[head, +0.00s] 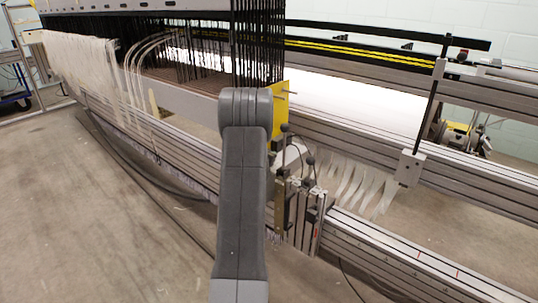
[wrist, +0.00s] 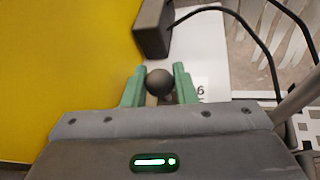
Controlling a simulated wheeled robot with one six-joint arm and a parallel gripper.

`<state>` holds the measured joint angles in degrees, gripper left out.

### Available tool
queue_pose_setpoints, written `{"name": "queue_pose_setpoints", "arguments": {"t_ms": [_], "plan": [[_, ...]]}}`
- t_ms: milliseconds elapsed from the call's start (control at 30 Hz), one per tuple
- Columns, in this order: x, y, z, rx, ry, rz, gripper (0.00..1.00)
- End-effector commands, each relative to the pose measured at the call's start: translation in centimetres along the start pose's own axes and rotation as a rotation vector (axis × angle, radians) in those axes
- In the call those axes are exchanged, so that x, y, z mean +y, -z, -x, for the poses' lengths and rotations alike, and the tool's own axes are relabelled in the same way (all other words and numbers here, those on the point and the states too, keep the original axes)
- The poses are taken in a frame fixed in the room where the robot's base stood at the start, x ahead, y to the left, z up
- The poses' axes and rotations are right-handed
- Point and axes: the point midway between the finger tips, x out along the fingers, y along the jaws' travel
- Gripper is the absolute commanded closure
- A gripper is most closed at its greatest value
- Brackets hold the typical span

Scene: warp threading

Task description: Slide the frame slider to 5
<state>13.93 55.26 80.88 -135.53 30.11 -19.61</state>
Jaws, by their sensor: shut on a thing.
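In the wrist view my gripper (wrist: 159,70) has its two green fingers on either side of a round dark knob (wrist: 160,82), shut on it. The knob appears to be the frame slider's handle; its stem and base are hidden. A white scale plate (wrist: 205,50) lies behind the right finger, with a printed 6 (wrist: 201,90) just right of that finger. No other numeral is readable. In the head view my grey arm stands in the middle and hides the gripper and the knob it holds.
A yellow plate (wrist: 70,70) fills the left of the wrist view and shows in the head view (head: 283,98). A dark block (wrist: 153,28) with a black cable sits just beyond the knob. Other black ball knobs (head: 310,161) stand right of my arm, above metal rails (head: 400,255).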

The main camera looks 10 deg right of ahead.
Motion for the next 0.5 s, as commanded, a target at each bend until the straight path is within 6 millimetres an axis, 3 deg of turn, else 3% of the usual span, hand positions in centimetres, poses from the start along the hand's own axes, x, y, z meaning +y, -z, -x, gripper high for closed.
{"name": "queue_pose_setpoints", "arguments": {"t_ms": [67, 100, 167, 500], "plan": [[-0.01, 0.0, -0.01, 0.001, 0.0, 0.0, 1.0], [-0.02, 0.0, -0.01, 0.001, 0.0, 0.0, 0.69], [-0.02, -0.01, -0.01, 0.0, 0.0, 0.0, 0.57], [0.01, -0.06, 0.19, 0.0, 0.0, 0.0, 0.55]]}}
